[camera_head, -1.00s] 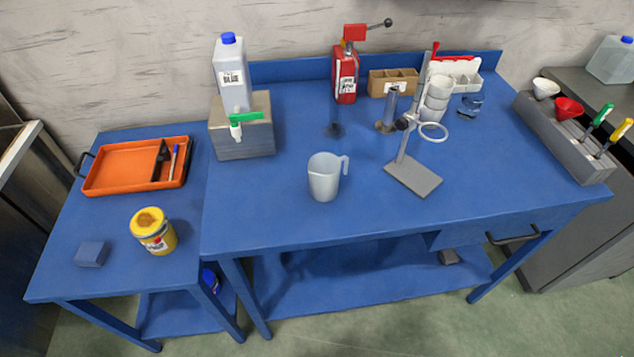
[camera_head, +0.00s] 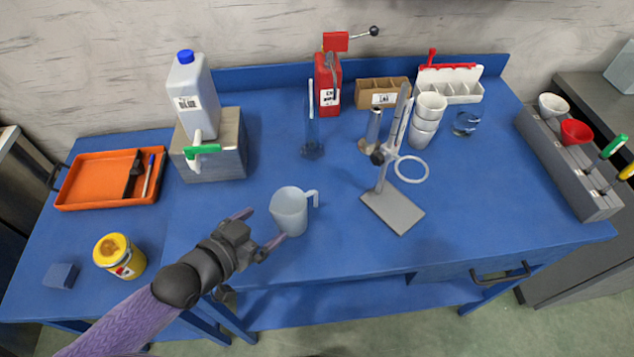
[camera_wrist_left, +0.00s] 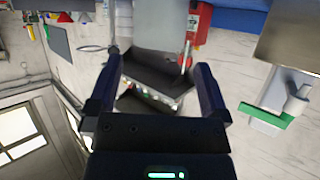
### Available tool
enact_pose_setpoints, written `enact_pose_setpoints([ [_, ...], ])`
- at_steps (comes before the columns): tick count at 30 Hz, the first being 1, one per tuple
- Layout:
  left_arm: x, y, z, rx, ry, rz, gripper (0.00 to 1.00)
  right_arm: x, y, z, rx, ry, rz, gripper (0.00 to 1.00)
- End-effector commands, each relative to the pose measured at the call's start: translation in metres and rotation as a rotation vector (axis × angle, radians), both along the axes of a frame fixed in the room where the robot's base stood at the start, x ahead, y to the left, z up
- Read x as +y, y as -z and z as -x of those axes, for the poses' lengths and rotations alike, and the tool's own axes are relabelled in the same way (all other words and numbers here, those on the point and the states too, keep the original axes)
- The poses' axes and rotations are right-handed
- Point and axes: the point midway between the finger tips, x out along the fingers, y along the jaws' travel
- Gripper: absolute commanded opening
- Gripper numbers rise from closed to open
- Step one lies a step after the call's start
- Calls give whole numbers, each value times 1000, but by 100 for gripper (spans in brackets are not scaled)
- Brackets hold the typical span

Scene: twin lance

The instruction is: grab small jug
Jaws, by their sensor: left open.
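The small jug (camera_head: 289,212) is pale, translucent and upright on the blue table, with its handle on the right. My left gripper (camera_head: 267,223) is open beside the jug's left front side in the head view. One finger points past its left side and the other crosses near its lower front. I cannot tell whether either finger touches it. In the left wrist view the fingers (camera_wrist_left: 155,90) are spread with a pale shape between them that looks like the jug (camera_wrist_left: 152,25). My right gripper is not in view.
A metal stand with a ring (camera_head: 393,208) is right of the jug. A yellow tin (camera_head: 122,258) stands left of my arm. Table right of the stand is clear.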

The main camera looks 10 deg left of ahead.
Motion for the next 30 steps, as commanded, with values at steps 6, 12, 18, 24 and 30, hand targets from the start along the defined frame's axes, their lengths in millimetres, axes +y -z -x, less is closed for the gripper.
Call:
enact_pose_setpoints([
  [6,-16,16,-32,-3,0,4,100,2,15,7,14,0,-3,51],
  [12,-31,26,-64,-5,1,4,100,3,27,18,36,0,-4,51],
  [18,-40,34,-84,-2,1,1,100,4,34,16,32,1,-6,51],
  [24,-40,33,-84,-2,1,1,96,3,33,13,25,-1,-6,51],
  [30,-40,33,-84,-1,1,1,53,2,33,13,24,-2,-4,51],
])
